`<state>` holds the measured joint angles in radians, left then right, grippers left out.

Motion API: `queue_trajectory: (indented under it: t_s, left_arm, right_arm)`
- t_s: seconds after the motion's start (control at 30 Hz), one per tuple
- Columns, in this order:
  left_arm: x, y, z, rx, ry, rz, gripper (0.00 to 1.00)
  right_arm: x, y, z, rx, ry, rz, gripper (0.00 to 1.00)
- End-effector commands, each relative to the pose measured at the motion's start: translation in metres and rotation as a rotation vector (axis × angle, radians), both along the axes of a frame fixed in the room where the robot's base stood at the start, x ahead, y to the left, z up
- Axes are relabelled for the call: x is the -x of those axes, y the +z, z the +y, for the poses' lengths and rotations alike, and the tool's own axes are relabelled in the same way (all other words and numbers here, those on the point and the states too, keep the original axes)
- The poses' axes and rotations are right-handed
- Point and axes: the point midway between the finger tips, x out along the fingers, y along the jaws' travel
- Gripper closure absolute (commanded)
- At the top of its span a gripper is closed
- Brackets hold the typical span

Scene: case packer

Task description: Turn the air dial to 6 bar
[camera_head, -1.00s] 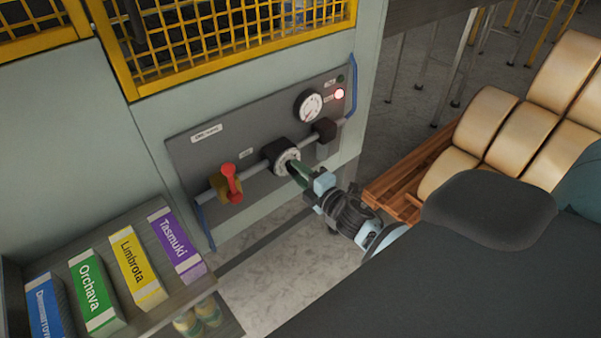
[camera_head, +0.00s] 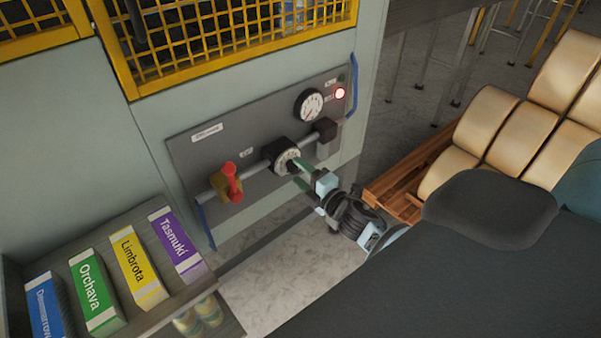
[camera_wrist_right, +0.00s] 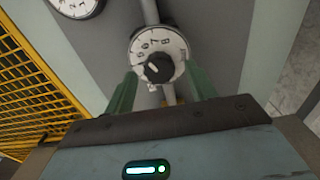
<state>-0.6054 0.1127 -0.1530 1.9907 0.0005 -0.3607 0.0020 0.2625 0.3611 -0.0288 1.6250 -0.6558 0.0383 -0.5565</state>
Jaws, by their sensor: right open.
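The air dial (camera_head: 287,160) is a white numbered face with a black knob, set on the pipe across the grey panel. My left gripper is not in view.
A red-handled valve (camera_head: 232,184) on a yellow body sits left of the dial. A yellow mesh guard (camera_head: 230,40) is above the panel. A shelf with labelled boxes (camera_head: 135,268) stands at lower left, and a wooden pallet (camera_head: 400,190) at right.

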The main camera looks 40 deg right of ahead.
Motion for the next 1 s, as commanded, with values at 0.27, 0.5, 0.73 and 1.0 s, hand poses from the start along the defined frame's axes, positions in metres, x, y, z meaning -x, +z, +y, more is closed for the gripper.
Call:
queue_trajectory:
  t_s: [0.27,0.5,0.73,1.0]
  left_arm:
    - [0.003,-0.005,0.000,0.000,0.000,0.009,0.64]
    - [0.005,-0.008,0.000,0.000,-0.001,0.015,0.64]
    - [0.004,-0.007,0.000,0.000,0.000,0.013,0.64]
    - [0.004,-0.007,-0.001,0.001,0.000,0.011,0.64]
  right_arm:
    - [0.042,-0.003,-0.003,0.000,0.000,0.005,0.44]
    - [0.067,-0.001,-0.005,-0.001,0.000,0.002,0.44]
    - [0.071,0.000,-0.006,0.000,0.000,0.000,0.44]
    - [0.071,0.000,-0.006,0.000,0.000,0.000,0.44]
